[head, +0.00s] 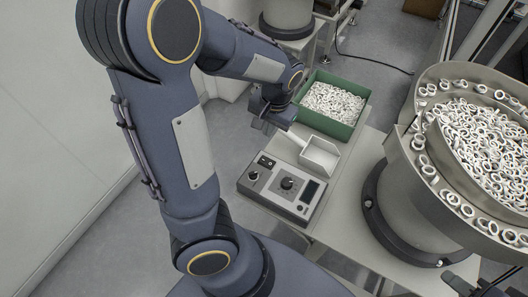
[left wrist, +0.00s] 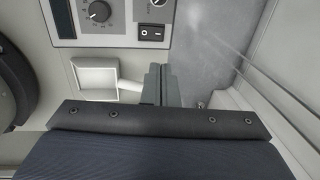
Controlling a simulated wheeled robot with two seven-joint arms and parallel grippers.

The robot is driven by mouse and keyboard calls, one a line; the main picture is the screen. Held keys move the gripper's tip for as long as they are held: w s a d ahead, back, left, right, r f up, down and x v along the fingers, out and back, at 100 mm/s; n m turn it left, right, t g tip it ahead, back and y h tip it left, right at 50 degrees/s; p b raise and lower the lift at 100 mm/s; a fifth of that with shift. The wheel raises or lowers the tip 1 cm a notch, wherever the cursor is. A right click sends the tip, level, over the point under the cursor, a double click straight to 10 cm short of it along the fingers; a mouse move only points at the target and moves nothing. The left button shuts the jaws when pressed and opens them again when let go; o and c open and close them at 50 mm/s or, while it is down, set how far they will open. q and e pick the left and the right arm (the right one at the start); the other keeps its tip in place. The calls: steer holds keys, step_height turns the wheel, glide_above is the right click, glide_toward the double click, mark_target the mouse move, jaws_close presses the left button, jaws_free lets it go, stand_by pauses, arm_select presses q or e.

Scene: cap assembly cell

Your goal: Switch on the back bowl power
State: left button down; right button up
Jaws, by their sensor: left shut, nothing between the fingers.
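A grey control box (head: 272,196) stands on the table. It carries a black rocker switch (head: 265,161), two knobs and a dark display. In the left wrist view the rocker switch (left wrist: 151,34) is near the top, with white marks; which side is pressed I cannot tell. My left gripper (head: 262,123) is shut and empty, above and behind the box, near the scoop's handle. Its fingers (left wrist: 160,84) show below the switch in the left wrist view, apart from it. My right gripper (head: 468,285) shows only partly at the bottom right edge; its jaws are unclear.
A white scoop (head: 320,156) lies behind the box, also in the left wrist view (left wrist: 96,77). A green bin (head: 318,119) of white rings stands behind it. A large bowl feeder (head: 405,158) full of rings is at right. Another feeder's base (head: 287,17) stands at the back.

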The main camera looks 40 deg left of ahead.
mark_target(262, 159)
arm_select(q)
steer(key=shift+f, duration=0.1)
steer(key=f, duration=0.4)
steer(key=a+f+b, duration=0.1)
steer(key=f, duration=0.8)
steer(key=shift+s+a+f, duration=0.1)
steer(key=shift+a+f, duration=0.25)
steer(key=shift+a+f+b, duration=0.1)
steer(key=shift+f+b, duration=0.15)
steer(key=shift+b, duration=0.2)
